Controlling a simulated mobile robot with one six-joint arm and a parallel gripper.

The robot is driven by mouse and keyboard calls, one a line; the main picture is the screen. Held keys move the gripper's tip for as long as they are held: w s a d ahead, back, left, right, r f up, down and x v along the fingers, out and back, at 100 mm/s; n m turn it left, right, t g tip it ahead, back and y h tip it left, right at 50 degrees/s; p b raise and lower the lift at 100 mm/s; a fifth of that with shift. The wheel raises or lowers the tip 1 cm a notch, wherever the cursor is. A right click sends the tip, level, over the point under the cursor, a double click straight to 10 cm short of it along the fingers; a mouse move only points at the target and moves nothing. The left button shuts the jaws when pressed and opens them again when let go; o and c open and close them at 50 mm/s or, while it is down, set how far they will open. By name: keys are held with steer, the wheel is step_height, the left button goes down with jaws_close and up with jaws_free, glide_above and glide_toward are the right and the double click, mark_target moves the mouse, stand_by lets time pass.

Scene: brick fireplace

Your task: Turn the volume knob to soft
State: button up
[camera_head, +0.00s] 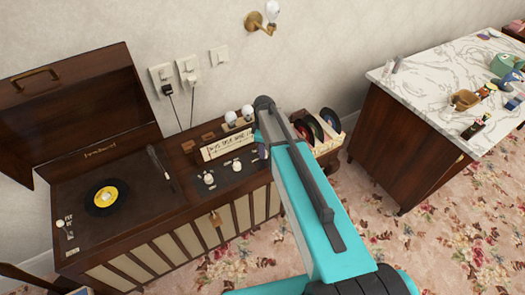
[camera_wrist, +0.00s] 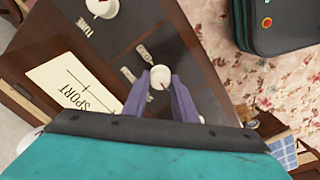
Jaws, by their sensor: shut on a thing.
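A white round knob (camera_wrist: 158,72) with a small pointer mark sits on the dark control panel in the wrist view. My gripper (camera_wrist: 160,82) has its two purple fingers shut on this knob, one on each side. Two small pale labels lie beside it, too small to read. A second white knob (camera_wrist: 102,7), with TUNE printed near it, stands apart at the top. In the head view the control panel (camera_head: 238,181) shows white knobs (camera_head: 209,179) on the wooden console; my teal arm hides its right part, and only a bit of a purple finger shows.
The console's turntable (camera_head: 105,197) with a black record is at the left, its lid raised. Light bulbs (camera_head: 231,118) and a record rack (camera_head: 318,132) stand near my arm. A marble-topped cabinet (camera_head: 440,75) is at the right. Patterned carpet lies in front.

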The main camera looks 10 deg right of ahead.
steer(key=m+b, duration=0.3)
steer(key=m, duration=0.2)
steer(key=shift+f, duration=0.15)
steer(key=m+b, duration=0.1)
steer(key=m, duration=0.4)
steer(key=shift+s+m+b, duration=0.1)
steer(key=shift+m+b, duration=0.2)
stand_by(0.3)
steer(key=o, duration=1)
steer(key=shift+o, duration=0.2)
steer(key=shift+r, duration=0.25)
steer(key=shift+r, duration=0.75)
step_height(320, 180, up, 12)
steer(key=b, duration=0.2)
steer(key=shift+b, duration=0.35)
